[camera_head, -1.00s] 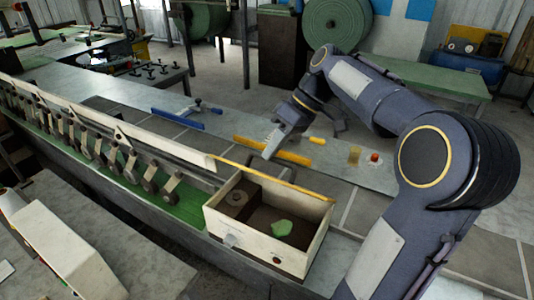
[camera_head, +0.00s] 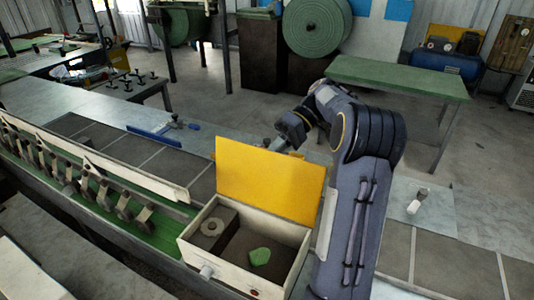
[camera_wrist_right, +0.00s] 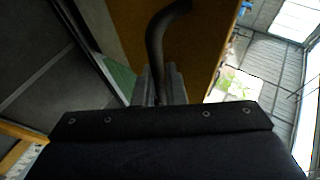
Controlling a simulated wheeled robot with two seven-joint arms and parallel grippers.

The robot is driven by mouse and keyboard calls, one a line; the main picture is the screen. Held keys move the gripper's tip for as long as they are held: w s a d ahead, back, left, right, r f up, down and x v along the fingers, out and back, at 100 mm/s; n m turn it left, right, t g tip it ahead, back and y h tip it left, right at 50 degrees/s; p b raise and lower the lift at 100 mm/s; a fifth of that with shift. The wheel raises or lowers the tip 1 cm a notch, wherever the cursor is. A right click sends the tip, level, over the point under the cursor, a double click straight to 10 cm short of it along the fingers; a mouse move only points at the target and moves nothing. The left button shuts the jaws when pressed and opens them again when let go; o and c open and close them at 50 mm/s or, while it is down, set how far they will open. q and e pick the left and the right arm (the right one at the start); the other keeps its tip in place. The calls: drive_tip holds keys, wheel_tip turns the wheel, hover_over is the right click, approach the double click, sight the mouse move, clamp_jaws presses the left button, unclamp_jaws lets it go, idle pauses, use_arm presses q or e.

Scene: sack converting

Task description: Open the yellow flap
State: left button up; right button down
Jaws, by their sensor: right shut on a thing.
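The yellow flap (camera_head: 268,180) stands raised at the back edge of an open cream box (camera_head: 225,272), its broad face showing in the head view. In the right wrist view the flap is an orange-yellow surface (camera_wrist_right: 205,45) behind a dark curved handle (camera_wrist_right: 155,42). My right gripper (camera_wrist_right: 160,85) is shut on this handle. In the head view my right arm reaches behind the flap, which hides the fingertips. The box holds a dark block with a round hole (camera_head: 213,228) and a green piece (camera_head: 260,256). My left gripper is not in view.
The box stands on a long grey bench with a row of levers (camera_head: 65,165) on the left. A blue tool (camera_head: 155,136) lies behind it, and a small white cylinder (camera_head: 418,201) is at the right. A green-topped table (camera_head: 400,77) stands beyond.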

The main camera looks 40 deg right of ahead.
drive_tip(key=shift+w+d+f+m+g+y, duration=0.15)
drive_tip(key=shift+w+d+f+y, duration=0.05)
drive_tip(key=shift+d+f+y, duration=0.25)
drive_tip(key=shift+w+d+f+m+g+y, duration=0.15)
drive_tip(key=shift+d+f+y, duration=0.15)
drive_tip(key=shift+f+y, duration=0.1)
drive_tip(key=c, duration=1.5)
unclamp_jaws()
drive_tip(key=shift+w+d, duration=0.15)
drive_tip(key=shift+w, duration=0.05)
drive_tip(key=shift+r, duration=0.2)
drive_tip(key=shift+s, duration=0.1)
drive_tip(key=shift+r, duration=0.1)
